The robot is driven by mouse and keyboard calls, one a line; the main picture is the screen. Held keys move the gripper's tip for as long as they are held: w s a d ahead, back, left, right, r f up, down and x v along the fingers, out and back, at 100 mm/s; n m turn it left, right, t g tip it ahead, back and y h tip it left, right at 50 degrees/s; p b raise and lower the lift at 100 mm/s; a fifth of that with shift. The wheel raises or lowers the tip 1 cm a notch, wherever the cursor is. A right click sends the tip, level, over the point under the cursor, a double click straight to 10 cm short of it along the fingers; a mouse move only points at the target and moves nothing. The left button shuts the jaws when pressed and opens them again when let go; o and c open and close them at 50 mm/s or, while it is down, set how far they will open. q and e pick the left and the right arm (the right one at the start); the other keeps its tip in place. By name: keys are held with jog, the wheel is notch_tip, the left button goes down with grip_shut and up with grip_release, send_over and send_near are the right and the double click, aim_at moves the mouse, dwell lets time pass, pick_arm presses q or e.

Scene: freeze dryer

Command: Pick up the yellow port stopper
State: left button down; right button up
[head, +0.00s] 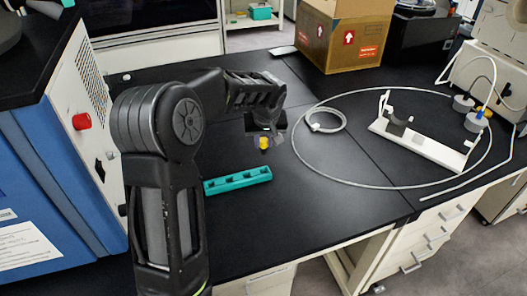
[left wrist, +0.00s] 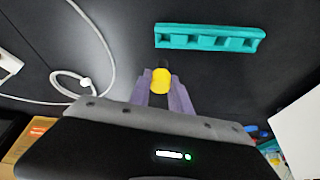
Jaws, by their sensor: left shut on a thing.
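The yellow port stopper (head: 264,143) is small and yellow with a dark end. It is held at the tips of my left gripper (head: 265,136), above the black bench. In the left wrist view, the stopper (left wrist: 162,80) sits between the two purple-grey fingers of the left gripper (left wrist: 163,88), which are shut on it. A teal rack with several slots (head: 238,180) lies on the bench just in front of the gripper; it also shows in the left wrist view (left wrist: 210,38), apart from the stopper. My right gripper does not show in either view.
A clear tube (head: 352,187) loops over the bench to the right, around a white stand (head: 425,148). A cardboard box (head: 343,40) stands at the back. A blue and white machine with a red knob (head: 82,121) stands at the left. Bench around the rack is clear.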

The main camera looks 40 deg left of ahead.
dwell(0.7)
pick_arm(q)
jog(key=s+d+f+m+h, duration=0.1)
jog(key=d+m, duration=0.1)
jog(key=d, duration=0.5)
jog(key=s+d+f+m+t+h, duration=0.1)
jog(key=d+m, duration=0.2)
jog(key=d, duration=0.5)
jog(key=s+d+f+m+h, duration=0.1)
jog(key=s+d+m, duration=0.1)
jog(key=d, duration=0.6)
jog(key=shift+m, duration=0.7)
jog(key=shift+d, duration=0.1)
